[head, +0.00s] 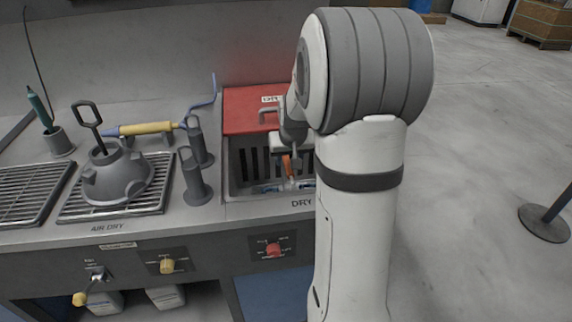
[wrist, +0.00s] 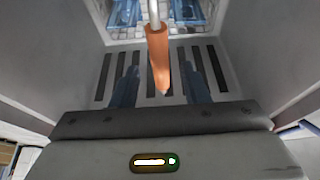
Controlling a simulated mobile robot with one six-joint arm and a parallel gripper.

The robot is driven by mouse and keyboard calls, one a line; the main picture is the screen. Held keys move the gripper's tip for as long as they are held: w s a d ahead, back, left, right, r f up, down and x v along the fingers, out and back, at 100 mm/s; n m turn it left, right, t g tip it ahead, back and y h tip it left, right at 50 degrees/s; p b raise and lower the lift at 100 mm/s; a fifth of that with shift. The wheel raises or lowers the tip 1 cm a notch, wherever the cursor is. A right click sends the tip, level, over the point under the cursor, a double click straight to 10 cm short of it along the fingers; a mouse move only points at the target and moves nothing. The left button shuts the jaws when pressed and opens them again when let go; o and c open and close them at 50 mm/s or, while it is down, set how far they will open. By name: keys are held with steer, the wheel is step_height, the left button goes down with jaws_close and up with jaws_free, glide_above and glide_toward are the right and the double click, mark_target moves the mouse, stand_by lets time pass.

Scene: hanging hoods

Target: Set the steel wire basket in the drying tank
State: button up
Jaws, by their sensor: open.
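The drying tank (head: 233,170), marked DRY, is an open grey basin with a slotted back wall. The steel wire basket (wrist: 122,33) shows only in part, low in the tank, with blue parts in it; in the head view little of it (head: 268,187) shows beside my arm. Its upright orange handle (head: 287,165) also shows in the wrist view (wrist: 157,52). My gripper (wrist: 161,75) is down in the tank and open, one finger on each side of the handle, with visible gaps. My arm hides the tank's right side, and the basket's full seating is hidden.
A red lid (head: 245,108) with a grey handle stands raised behind the tank. To the left are dark cylinders (head: 194,178), a yellow-handled tool (head: 147,128) and a grey domed part (head: 115,180) on a drying rack. Tank walls are close around my gripper.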

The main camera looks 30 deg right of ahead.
steer(key=v, duration=0.5)
steer(key=shift+r, duration=0.1)
steer(key=shift+n+g+y, duration=0.4)
steer(key=shift+n+g, duration=0.1)
steer(key=shift+n, duration=0.2)
steer(key=s+a, duration=0.3)
steer(key=s+a+r, duration=0.1)
steer(key=s+a, duration=0.1)
steer(key=s, duration=0.1)
steer(key=s+a+r, duration=0.1)
steer(key=s+a, duration=0.2)
steer(key=shift+s+a, duration=0.1)
steer(key=shift+a, duration=0.25)
steer(key=s+a+n, duration=0.1)
steer(key=s+a, duration=0.2)
steer(key=s, duration=0.3)
steer(key=s+a+f+g, duration=0.1)
steer(key=s+a, duration=0.2)
steer(key=s, duration=0.3)
steer(key=shift+s+a+n, duration=0.3)
steer(key=shift+n, duration=0.1)
steer(key=shift+p, duration=0.3)
